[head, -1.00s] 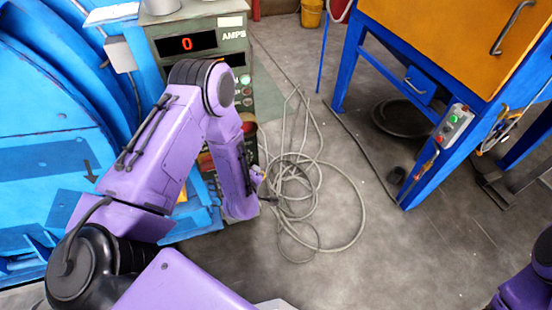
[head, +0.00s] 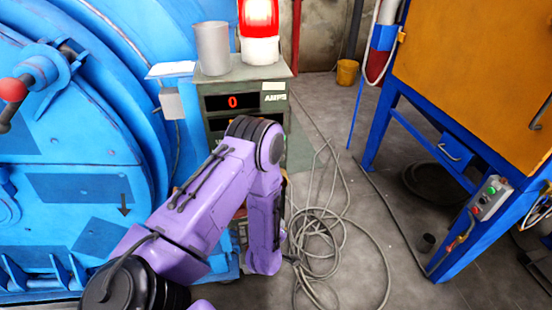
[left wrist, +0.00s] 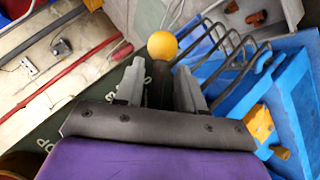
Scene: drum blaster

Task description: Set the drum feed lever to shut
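A lever with a yellow ball knob (left wrist: 162,45) shows in the left wrist view, just beyond my left gripper (left wrist: 160,82). Its dark stalk runs down between the two fingers. The fingers stand apart, one on each side of the stalk; I see no clear contact. In the head view my left forearm hides this gripper and the lever, in front of the grey-green control cabinet (head: 221,126). The lever's position marking is not readable. My right gripper is not in view.
The blue drum machine (head: 75,150) with a red-knobbed handle (head: 14,90) fills the left. A grey canister (head: 212,48) and a red lamp (head: 259,25) stand on the cabinet. Coiled cable (head: 325,240) lies on the floor. An orange-and-blue cabinet (head: 480,70) stands right.

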